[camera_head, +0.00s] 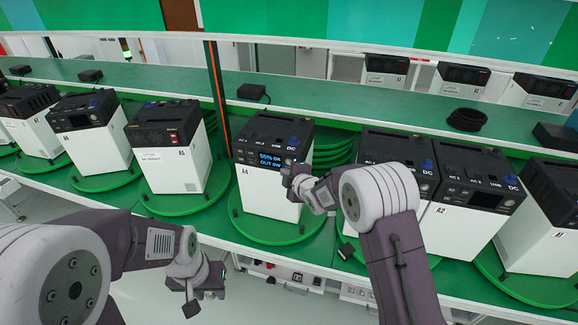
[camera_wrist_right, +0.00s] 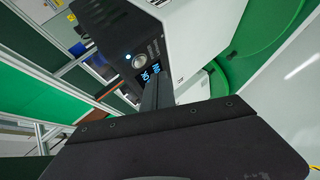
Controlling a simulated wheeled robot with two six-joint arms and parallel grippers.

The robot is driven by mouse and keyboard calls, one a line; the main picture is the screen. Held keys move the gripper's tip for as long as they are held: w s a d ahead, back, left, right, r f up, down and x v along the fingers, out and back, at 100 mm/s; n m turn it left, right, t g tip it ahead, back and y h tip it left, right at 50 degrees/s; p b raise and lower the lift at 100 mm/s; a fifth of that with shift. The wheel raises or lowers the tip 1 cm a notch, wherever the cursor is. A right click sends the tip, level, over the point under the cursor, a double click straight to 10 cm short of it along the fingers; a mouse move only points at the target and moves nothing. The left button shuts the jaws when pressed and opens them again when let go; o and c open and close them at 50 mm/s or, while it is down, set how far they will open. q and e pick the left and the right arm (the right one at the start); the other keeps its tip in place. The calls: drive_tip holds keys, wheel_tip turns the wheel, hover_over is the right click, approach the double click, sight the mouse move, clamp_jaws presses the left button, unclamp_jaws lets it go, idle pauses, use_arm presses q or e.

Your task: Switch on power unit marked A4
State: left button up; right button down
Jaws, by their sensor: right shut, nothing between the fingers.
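The power unit marked A4 (camera_head: 268,190) stands in the middle on a green turntable, white below with a black top. Its small display is lit with blue text. The unit also shows in the right wrist view (camera_wrist_right: 200,40), with a round silver button (camera_wrist_right: 138,62) beside the blue display. My right gripper (camera_head: 287,178) is shut and empty, its tips close to the front panel of A4. In the right wrist view the fingers (camera_wrist_right: 155,92) reach to the panel near the button and cover part of the display; contact cannot be told. My left gripper (camera_head: 203,287) hangs low at the left, away from the units.
Unit A5 (camera_head: 170,155) stands left of A4 and unit A2 (camera_head: 462,215) to the right, each on a green turntable. Several more units stand along the line and on the back bench. A dark post with an orange strip (camera_head: 216,90) rises behind, left of A4.

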drive_tip(key=s, duration=0.1)
drive_tip(key=s+a+b, duration=0.1)
drive_tip(key=s, duration=0.1)
idle(0.7)
